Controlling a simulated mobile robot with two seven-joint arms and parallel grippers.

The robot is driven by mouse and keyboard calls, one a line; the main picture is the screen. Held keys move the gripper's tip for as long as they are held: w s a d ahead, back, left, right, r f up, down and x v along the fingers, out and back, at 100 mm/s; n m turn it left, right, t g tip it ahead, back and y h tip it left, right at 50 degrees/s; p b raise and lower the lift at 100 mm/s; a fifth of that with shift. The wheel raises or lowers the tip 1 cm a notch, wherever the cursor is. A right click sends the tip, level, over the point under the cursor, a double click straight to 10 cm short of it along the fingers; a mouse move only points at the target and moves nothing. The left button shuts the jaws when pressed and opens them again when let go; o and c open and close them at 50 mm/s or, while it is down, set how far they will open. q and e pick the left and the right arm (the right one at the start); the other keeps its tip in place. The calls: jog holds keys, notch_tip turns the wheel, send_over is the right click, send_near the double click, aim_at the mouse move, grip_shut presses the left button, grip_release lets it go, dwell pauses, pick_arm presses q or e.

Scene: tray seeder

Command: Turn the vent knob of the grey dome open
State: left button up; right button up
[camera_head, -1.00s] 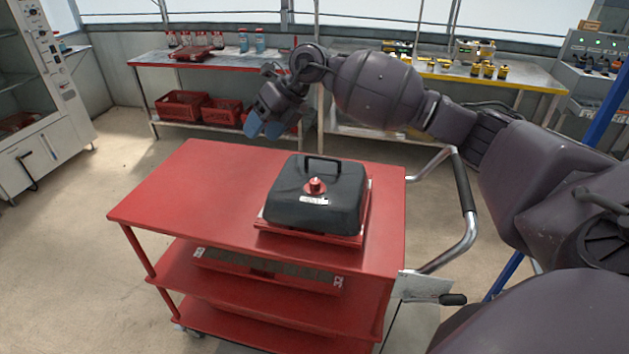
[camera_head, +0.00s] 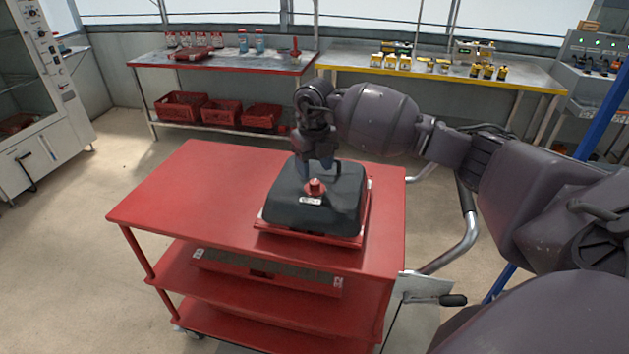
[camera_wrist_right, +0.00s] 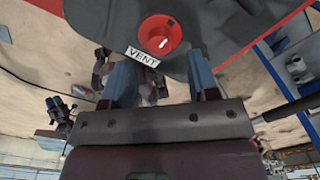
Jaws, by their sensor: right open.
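The grey dome (camera_head: 290,212) sits on a red tray (camera_head: 310,236) on the red cart top. Its round red vent knob (camera_head: 315,187) is on top, with a small white label below. In the right wrist view, the red knob (camera_wrist_right: 160,38) bears a white mark, and its label (camera_wrist_right: 142,57) reads VENT. My right gripper (camera_head: 318,164) hangs over the dome just behind the knob and covers most of the dome's handle. In the right wrist view, its blue fingers (camera_wrist_right: 160,70) are apart with nothing between them; the knob lies just beyond their tips. My left gripper is not seen in the head view.
The cart top (camera_head: 190,190) is bare left of the dome. A lower shelf holds another tray (camera_head: 265,272). Behind stand a bench with bottles (camera_head: 243,42) and red crates (camera_head: 182,107) below, and a yellow-edged bench (camera_head: 440,75) with small yellow-labelled items.

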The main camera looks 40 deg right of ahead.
aim_at(315, 181)
notch_tip(315, 181, down, 4)
jog(key=shift+r, duration=0.2)
jog(key=shift+f, duration=0.5)
jog(key=shift+c, duration=0.4)
jog(key=c, duration=0.7)
jog(key=shift+c, duration=0.7)
